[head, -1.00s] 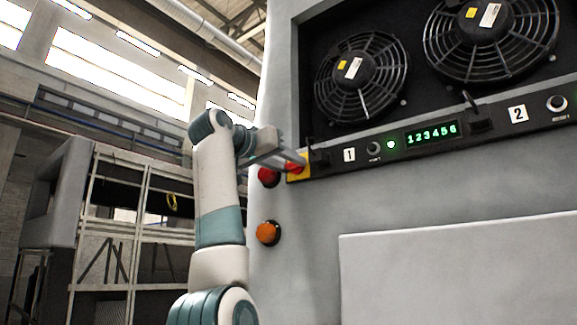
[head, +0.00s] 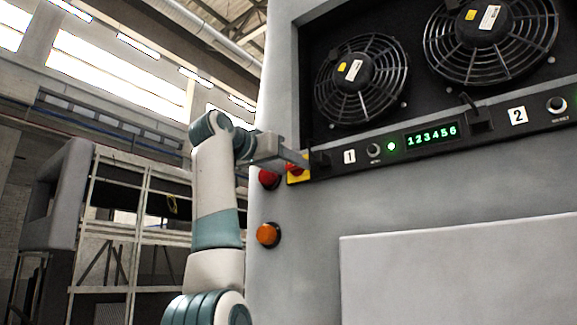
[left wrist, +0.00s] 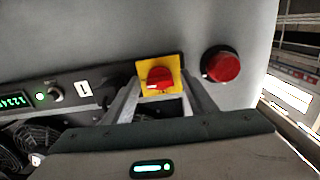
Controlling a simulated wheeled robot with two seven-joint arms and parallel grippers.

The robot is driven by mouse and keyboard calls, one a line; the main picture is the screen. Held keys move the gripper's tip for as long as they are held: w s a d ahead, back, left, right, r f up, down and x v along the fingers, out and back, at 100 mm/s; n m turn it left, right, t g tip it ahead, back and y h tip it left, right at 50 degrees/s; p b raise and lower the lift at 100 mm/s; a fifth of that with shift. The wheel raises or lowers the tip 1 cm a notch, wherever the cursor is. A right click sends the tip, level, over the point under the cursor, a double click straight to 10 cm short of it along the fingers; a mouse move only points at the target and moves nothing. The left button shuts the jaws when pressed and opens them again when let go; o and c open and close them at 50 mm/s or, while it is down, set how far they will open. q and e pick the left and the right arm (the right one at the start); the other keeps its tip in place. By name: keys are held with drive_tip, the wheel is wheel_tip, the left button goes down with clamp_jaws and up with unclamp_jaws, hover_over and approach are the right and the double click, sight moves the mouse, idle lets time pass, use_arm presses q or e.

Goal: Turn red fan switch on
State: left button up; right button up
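The red rotary switch (head: 294,168) sits on a yellow plate (head: 300,179) at the left end of the black control panel. In the left wrist view the red switch (left wrist: 160,79) and its yellow plate (left wrist: 146,69) show just beyond the fingertips. My left gripper (head: 296,160) is at the switch, and a finger hides the upper part of the plate in the head view. In the left wrist view my left gripper (left wrist: 160,96) is open, with one finger on each side of the switch. Contact cannot be told. My right gripper is not in view.
A red dome (head: 268,178) and an orange dome (head: 268,234) are on the grey cabinet wall near the switch. The panel has a knob (head: 374,149), a lit green lamp (head: 391,146) and a display (head: 431,134). Two caged fans (head: 361,77) are above.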

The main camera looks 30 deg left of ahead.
use_arm(q)
drive_tip(key=shift+s, duration=0.1)
drive_tip(key=shift+s+b, duration=0.35)
drive_tip(key=shift+s, duration=0.05)
drive_tip(key=s+a+b, duration=0.1)
drive_tip(key=s+b, duration=0.6)
drive_tip(key=s, duration=0.9)
drive_tip(key=shift+s+a, duration=0.2)
